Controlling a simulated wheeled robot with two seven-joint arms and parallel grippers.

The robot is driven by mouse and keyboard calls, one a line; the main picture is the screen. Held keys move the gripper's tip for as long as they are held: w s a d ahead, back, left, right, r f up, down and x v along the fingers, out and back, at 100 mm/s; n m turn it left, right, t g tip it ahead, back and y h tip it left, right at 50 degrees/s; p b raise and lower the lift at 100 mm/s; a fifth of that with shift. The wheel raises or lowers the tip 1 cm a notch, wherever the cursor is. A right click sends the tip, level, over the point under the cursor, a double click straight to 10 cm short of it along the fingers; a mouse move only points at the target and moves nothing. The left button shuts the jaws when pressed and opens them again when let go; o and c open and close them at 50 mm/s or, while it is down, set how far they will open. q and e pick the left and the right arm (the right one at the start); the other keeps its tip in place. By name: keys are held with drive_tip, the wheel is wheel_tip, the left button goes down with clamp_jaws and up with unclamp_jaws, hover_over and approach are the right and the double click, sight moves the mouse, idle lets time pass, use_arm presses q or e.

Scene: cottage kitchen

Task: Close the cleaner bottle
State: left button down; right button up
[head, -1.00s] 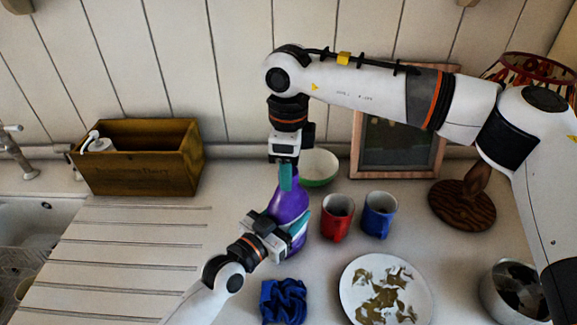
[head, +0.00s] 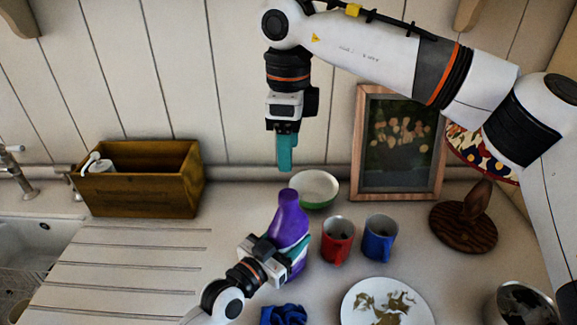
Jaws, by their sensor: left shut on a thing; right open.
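The cleaner bottle (head: 288,222) is purple and stands on the counter near the middle of the head view, close to upright. Its narrow top is purple; at this size I cannot tell a cap from the bare neck. My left gripper (head: 284,255) is shut on the lower part of the bottle, coming from the lower left and hiding some of it. My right gripper (head: 286,153) points down above the bottle top, clear of it, with a gap between. Its teal fingers overlap in this view, and nothing shows hanging from them.
A red mug (head: 337,241) and a blue mug (head: 380,238) stand right of the bottle. A green-white bowl (head: 318,189) and picture frame (head: 357,168) are behind. A blue cloth (head: 284,315) and stained plate (head: 352,303) lie in front. A wooden crate (head: 150,197) stands left; the ridged counter is clear.

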drive_tip(key=shift+r, duration=0.75)
use_arm(q)
drive_tip(key=shift+c, duration=2.1)
unclamp_jaws()
drive_tip(key=shift+a, duration=0.1)
use_arm(e)
drive_tip(key=shift+f, duration=0.1)
use_arm(q)
drive_tip(key=b+v, duration=0.2)
drive_tip(key=v, duration=1)
use_arm(e)
wheel_tip(320, 180, down, 2)
drive_tip(key=shift+f, duration=0.15)
